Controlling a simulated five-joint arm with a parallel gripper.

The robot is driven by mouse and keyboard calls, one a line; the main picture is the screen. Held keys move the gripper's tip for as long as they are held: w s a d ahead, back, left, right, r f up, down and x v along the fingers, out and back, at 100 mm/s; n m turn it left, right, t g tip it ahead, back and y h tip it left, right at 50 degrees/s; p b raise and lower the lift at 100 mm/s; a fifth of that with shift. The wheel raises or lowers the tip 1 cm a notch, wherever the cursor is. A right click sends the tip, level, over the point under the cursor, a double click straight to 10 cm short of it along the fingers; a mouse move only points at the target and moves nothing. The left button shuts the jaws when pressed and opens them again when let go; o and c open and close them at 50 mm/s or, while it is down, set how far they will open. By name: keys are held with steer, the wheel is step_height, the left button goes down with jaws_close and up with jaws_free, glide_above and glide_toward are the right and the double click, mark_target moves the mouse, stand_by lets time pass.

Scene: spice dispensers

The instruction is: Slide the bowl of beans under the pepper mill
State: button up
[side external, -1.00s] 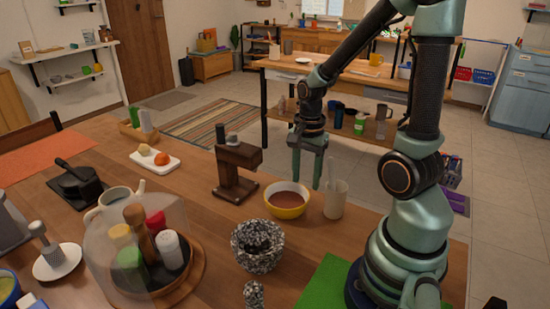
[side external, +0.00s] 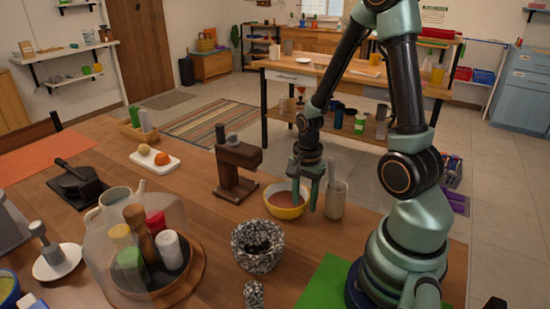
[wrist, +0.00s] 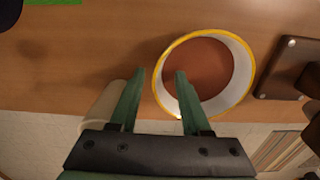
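The bowl of beans is a yellow bowl (side external: 286,211) with a white inside and a brown fill. It stands on the wooden table and also shows in the wrist view (wrist: 240,87). A dark wooden stand (side external: 235,170) holding a grey-topped cylinder, seemingly the pepper mill (side external: 232,139), stands to the left of the bowl. My gripper (side external: 305,202) is open and low at the bowl's right side. In the wrist view its fingers (wrist: 157,80) are apart, one over the bowl's inside and one outside its rim. I cannot tell whether they touch it.
A pale cup (side external: 336,201) with a stick in it stands close to the right of my gripper. A speckled mortar (side external: 257,260) stands in front of the bowl. The table between bowl and stand is clear.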

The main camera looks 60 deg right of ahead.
jaws_close()
stand_by(1.2)
